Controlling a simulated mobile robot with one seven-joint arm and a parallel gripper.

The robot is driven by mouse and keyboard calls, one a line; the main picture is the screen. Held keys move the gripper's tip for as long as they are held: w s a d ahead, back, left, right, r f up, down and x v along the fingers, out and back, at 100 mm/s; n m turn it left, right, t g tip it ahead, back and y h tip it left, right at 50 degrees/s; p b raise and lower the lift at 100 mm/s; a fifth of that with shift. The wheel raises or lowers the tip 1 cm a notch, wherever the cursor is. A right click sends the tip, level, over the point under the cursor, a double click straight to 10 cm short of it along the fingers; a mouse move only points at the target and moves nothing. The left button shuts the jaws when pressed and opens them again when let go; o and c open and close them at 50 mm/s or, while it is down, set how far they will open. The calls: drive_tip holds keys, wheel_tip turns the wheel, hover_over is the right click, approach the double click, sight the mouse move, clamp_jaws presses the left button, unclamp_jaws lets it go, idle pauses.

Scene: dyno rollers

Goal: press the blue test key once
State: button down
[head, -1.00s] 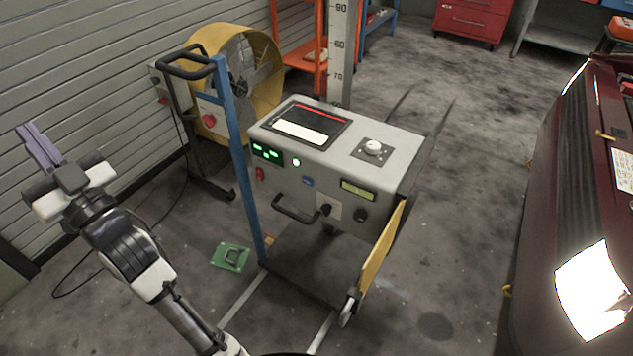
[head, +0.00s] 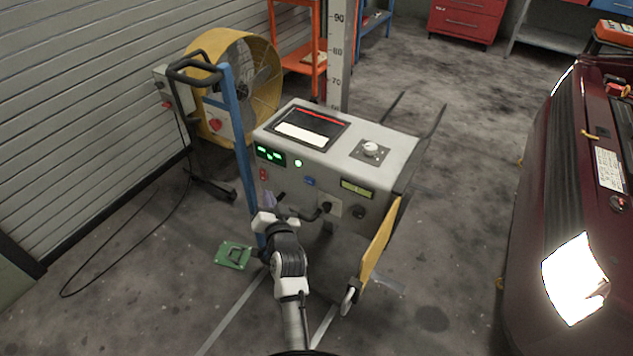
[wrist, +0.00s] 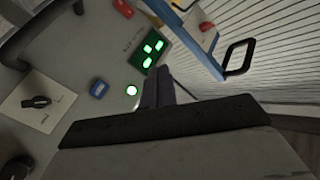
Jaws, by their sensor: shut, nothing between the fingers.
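The blue test key (head: 310,182) is a small blue button on the front panel of the grey-white console (head: 290,165). It sits below and right of a round green light (head: 298,163). The key also shows in the wrist view (wrist: 99,89), left of the green light (wrist: 131,91). My gripper (head: 268,204) is shut and empty, low in front of the panel and left of the key in the head view. In the wrist view, its closed fingers (wrist: 158,88) point towards the panel, to the right of the green light. I cannot tell the gap to the panel.
A black handle (wrist: 32,35) stands out from the panel near my gripper. A red switch (head: 263,174), a black knob on a pale plate (wrist: 37,101) and a blue post (head: 240,150) are close by. A yellow fan (head: 255,75) stands behind; a dark red car (head: 530,200) is at right.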

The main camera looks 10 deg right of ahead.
sight(309, 181)
drive_tip(key=s+d+f+m+h, duration=0.1)
drive_tip(key=d+f, duration=0.3)
drive_tip(key=shift+s+g, duration=0.2)
drive_tip(key=shift+g, duration=0.2)
drive_tip(key=shift+d+f, duration=0.1)
drive_tip(key=w+d+b, duration=0.5)
drive_tip(key=w, duration=0.2)
drive_tip(key=shift+d, duration=0.15)
drive_tip(key=shift+w, duration=0.15)
idle(1.8)
drive_tip(key=shift+w+d+b, duration=0.2)
drive_tip(key=shift+d+b, duration=0.05)
drive_tip(key=shift+b, duration=0.15)
